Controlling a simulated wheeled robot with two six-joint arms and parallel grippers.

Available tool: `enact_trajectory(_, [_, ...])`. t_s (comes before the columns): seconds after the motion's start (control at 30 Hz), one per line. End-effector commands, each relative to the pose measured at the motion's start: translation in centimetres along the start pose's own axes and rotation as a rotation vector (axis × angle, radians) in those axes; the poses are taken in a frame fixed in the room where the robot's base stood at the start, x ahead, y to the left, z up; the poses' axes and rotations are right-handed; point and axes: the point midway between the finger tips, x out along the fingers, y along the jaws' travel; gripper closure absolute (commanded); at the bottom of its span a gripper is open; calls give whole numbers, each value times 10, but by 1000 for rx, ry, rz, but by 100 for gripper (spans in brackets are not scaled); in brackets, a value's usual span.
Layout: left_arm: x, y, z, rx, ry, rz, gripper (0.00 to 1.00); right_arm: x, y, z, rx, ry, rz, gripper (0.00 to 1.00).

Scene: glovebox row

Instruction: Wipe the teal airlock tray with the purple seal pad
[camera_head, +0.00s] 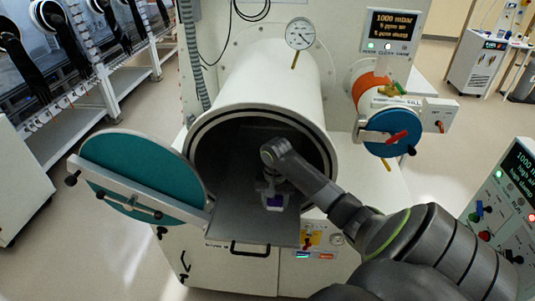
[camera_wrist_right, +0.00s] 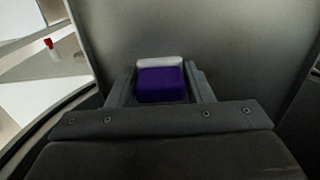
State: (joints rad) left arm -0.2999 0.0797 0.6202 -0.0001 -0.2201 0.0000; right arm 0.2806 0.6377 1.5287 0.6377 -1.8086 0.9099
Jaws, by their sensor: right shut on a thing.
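The purple seal pad (camera_head: 275,201) has a pale back and sits between the fingers of my right gripper (camera_head: 272,196), which is shut on it. The pad (camera_wrist_right: 161,84) also shows in the right wrist view, between the two fingers (camera_wrist_right: 164,92). The airlock tray (camera_head: 236,221) looks dark grey, not teal, and slides out of the round chamber mouth. The gripper and pad are over the tray near the mouth; I cannot tell whether the pad touches it. My left gripper is not in view.
The round teal airlock door (camera_head: 130,165) stands open at the left of the white chamber (camera_head: 268,85). The chamber rim (camera_head: 328,150) surrounds the back of the tray close to my right arm. A smaller blue-capped port (camera_head: 392,132) is at the right.

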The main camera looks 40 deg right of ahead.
Motion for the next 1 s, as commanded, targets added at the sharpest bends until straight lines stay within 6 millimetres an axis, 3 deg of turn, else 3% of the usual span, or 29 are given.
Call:
enact_trajectory(0.43, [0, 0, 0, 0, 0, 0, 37, -4, 6, 0, -1, 1, -2, 72])
enact_trajectory(1.0, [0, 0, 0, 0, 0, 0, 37, -57, 6, 0, -2, 1, -1, 72])
